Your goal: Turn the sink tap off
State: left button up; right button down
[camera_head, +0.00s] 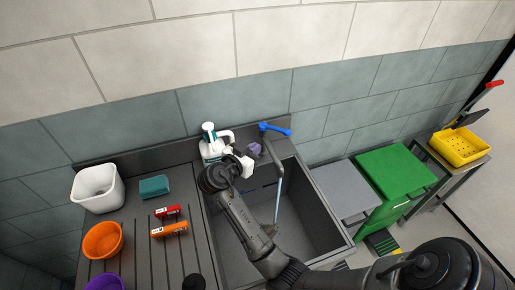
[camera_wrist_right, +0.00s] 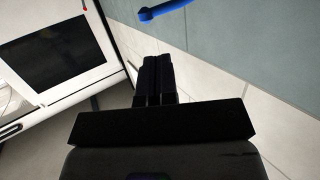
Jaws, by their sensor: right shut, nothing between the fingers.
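The sink tap (camera_head: 270,150) stands at the back of the dark sink (camera_head: 310,240), with a blue lever (camera_head: 275,129) on top. A thin pale-blue stream of water (camera_head: 279,198) runs from its spout into the basin. My right gripper (camera_head: 236,160) is left of the tap, apart from the lever, and partly hidden by my own wrist. In the right wrist view its dark fingers (camera_wrist_right: 156,75) are shut and empty, and the blue lever (camera_wrist_right: 163,9) shows beyond them at the top. My left gripper is not in view.
A white and teal spray bottle (camera_head: 209,142) and a small purple item (camera_head: 254,149) stand close to my right gripper. A white bin (camera_head: 98,188), teal sponge (camera_head: 154,187), red and orange boxes (camera_head: 170,229) and orange bowl (camera_head: 102,240) are on the left counter.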

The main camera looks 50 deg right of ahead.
aim_at(280, 131)
jog(key=d, duration=0.3)
jog(key=d+f, duration=0.1)
jog(key=d, duration=0.6)
jog(key=shift+s+f, duration=0.15)
jog(key=shift+f, duration=0.25)
jog(key=shift+d+f, duration=0.25)
jog(key=shift+d, duration=0.6)
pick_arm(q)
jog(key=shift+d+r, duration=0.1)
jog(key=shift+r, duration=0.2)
